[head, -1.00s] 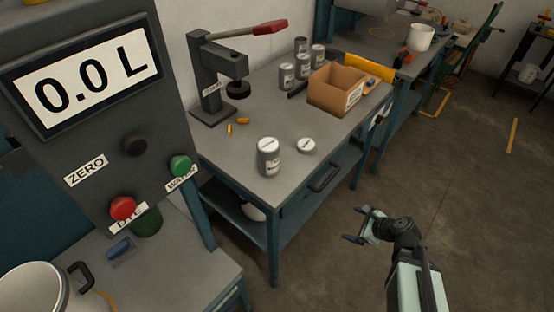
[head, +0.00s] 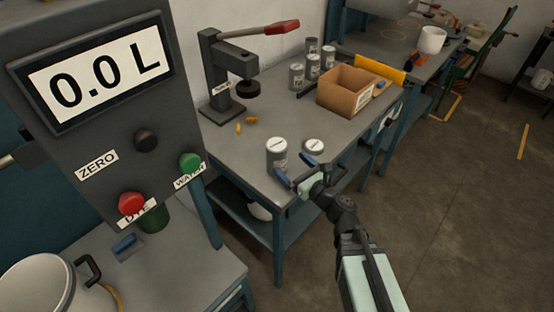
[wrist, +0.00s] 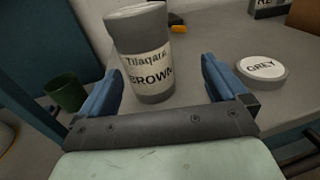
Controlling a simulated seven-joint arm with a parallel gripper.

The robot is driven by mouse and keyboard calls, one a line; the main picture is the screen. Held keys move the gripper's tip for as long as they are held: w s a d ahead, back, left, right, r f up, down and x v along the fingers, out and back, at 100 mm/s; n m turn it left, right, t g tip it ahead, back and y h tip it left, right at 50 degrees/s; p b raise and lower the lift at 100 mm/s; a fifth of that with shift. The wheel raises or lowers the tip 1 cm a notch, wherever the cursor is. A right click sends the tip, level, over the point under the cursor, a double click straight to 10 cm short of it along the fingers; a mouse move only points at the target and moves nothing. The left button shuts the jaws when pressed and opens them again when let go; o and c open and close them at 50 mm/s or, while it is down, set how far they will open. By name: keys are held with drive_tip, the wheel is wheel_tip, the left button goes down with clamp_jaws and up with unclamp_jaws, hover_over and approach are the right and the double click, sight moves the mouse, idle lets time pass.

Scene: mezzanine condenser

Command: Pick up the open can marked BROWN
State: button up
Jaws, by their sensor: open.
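The can marked BROWN (wrist: 150,68) is a grey cylinder with a cream label, standing upright on the workbench. In the head view it is the can (head: 277,155) near the bench's front corner. Its top looks pale; I cannot tell whether it is open. My gripper (head: 297,170) is open at the bench's front edge, just in front of the can. In the wrist view its two blue fingers stand left and right of the can's lower part, with the can beyond or between them; no contact is clear. The fingers are empty.
A round lid marked GREY (wrist: 262,70) lies right of the can, close to the right finger. Several grey cans (head: 297,76) and a cardboard box (head: 340,98) stand farther back. A press (head: 218,75) and small orange pieces (head: 251,120) are at back left.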

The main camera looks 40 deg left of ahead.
sight(276, 158)
drive_tip(key=shift+s+a+f, duration=0.25)
drive_tip(key=shift+s+a, duration=0.5)
drive_tip(key=shift+a, duration=0.1)
drive_tip(key=shift+w+a, duration=0.25)
drive_tip(key=shift+a, duration=0.9)
drive_tip(key=shift+w+a, duration=0.25)
drive_tip(key=shift+a, duration=0.9)
drive_tip(key=shift+c, duration=0.5)
drive_tip(key=c, duration=1.2)
